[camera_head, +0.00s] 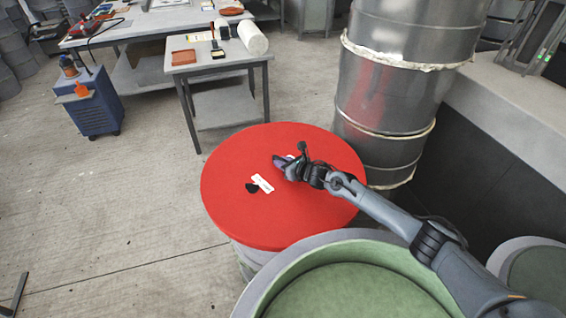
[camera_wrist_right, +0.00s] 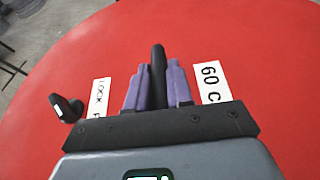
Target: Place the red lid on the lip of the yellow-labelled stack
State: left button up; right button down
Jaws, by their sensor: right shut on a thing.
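The red lid (camera_head: 232,208) is a wide round disc in the middle of the head view, and it fills most of the right wrist view (camera_wrist_right: 60,140). My right gripper (camera_head: 283,163) is over its top, right of centre. In the wrist view its purple fingers (camera_wrist_right: 157,88) are shut on a black upright handle (camera_wrist_right: 158,58) of the lid. A second black knob (camera_head: 252,187) and white labels (camera_head: 263,183) are on the lid. A pale grey cylinder (camera_head: 247,257) shows under the near edge; whether the lid touches it is hidden. No yellow label is visible. My left gripper is not in view.
A tall metal drum stack (camera_head: 392,90) stands close behind the lid at the right. A green-lined round mould (camera_head: 350,290) is close in front. A grey table (camera_head: 218,62) and blue cart (camera_head: 92,108) stand farther back. Open floor (camera_head: 110,210) lies left.

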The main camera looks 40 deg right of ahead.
jog(key=shift+w+f+b, duration=0.1)
jog(key=shift+b, duration=0.2)
dwell(0.6)
jog(key=c, duration=0.9)
grip_release()
jog(key=shift+w+d, duration=0.1)
jog(key=shift+f, duration=0.1)
